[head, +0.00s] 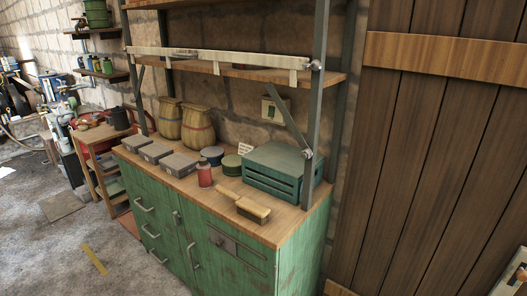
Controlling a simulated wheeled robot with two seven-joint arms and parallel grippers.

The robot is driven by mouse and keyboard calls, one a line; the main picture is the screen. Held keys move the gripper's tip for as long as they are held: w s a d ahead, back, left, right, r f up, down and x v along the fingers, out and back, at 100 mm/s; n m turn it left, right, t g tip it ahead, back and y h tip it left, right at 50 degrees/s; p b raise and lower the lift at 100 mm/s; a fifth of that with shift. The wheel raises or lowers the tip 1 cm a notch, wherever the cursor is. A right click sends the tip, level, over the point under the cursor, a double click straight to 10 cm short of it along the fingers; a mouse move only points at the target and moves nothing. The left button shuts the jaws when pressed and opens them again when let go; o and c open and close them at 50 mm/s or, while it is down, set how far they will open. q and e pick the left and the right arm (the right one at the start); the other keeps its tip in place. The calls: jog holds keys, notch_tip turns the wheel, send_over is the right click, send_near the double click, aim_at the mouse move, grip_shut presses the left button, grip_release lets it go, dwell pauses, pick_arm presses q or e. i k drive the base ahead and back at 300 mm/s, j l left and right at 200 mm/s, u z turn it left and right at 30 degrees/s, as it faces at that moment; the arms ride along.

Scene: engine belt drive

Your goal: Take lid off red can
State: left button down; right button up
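A small red can (204,174) stands upright on the wooden top of the green cabinet, left of the brush and in front of the round tins. Its top looks pale, and I cannot make out the lid's details at this size. Neither my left gripper nor my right gripper is in the head view.
A brush (246,206) lies in front of a green slatted crate (278,170) on the cabinet top (285,227). Grey boxes (178,164) are left. Shelf posts (316,110) rise at the right.

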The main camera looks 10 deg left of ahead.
aim_at(203, 172)
jog(key=z, duration=0.25)
jog(key=j+z, duration=0.45)
jog(key=j, duration=0.2)
jog(key=j+z, duration=0.45)
jog(key=j, duration=0.25)
